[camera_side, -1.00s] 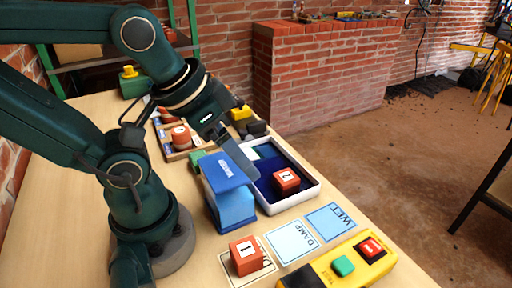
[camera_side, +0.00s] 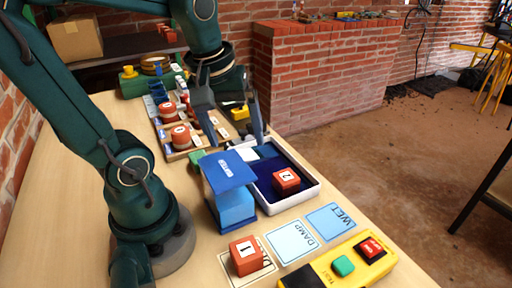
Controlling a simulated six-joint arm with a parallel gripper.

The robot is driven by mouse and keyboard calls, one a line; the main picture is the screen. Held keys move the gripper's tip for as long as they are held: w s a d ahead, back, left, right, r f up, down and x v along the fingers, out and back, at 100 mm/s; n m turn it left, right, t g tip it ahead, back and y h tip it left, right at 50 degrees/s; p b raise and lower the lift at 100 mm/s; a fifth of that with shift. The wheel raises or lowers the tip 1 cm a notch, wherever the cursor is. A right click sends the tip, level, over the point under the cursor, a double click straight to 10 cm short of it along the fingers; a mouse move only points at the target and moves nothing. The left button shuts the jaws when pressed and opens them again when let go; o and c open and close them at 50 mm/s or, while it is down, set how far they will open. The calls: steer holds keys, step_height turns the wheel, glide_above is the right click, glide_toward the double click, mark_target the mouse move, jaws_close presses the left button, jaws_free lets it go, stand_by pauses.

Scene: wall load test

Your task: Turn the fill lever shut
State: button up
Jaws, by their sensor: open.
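A blue tank (camera_side: 234,205) with a labelled slanted top stands on the table, left of a white-rimmed tray (camera_side: 311,196). The tray has a dark blue inside and holds a red brick marked 2 (camera_side: 286,181). A small green part (camera_side: 197,159) shows behind the tank; I cannot tell whether it is the fill lever. No lever is clearly seen, and its position cannot be read. My gripper (camera_side: 237,140) is open and empty, fingers pointing down, above the area behind the tank and the tray's far end. The fingers hide part of what lies behind them.
A red brick marked 1 (camera_side: 246,256) sits on a card at the front, beside the DAMP card (camera_side: 292,241) and WET card (camera_side: 331,221). A yellow control box (camera_side: 349,265) has green and red buttons. Wooden trays with round red pieces (camera_side: 181,137) lie behind the tank.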

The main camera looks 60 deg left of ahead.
steer(key=a+f+n+g, duration=0.1)
steer(key=a+n, duration=0.1)
steer(key=a+f+n, duration=0.1)
steer(key=a+n, duration=0.1)
steer(key=a, duration=0.1)
steer(key=s+a+f+n+g, duration=0.1)
steer(key=a+n, duration=0.1)
steer(key=a, duration=0.1)
steer(key=shift+s+f+n+g+h, duration=0.1)
steer(key=shift+n+g+h, duration=0.2)
steer(key=shift+h, duration=0.1)
steer(key=shift+s+a+f, duration=0.2)
steer(key=shift+a, duration=0.05)
steer(key=shift+s+a+f, duration=0.1)
steer(key=shift+f, duration=2.5)
steer(key=c, duration=1.4)
steer(key=shift+o, duration=0.2)
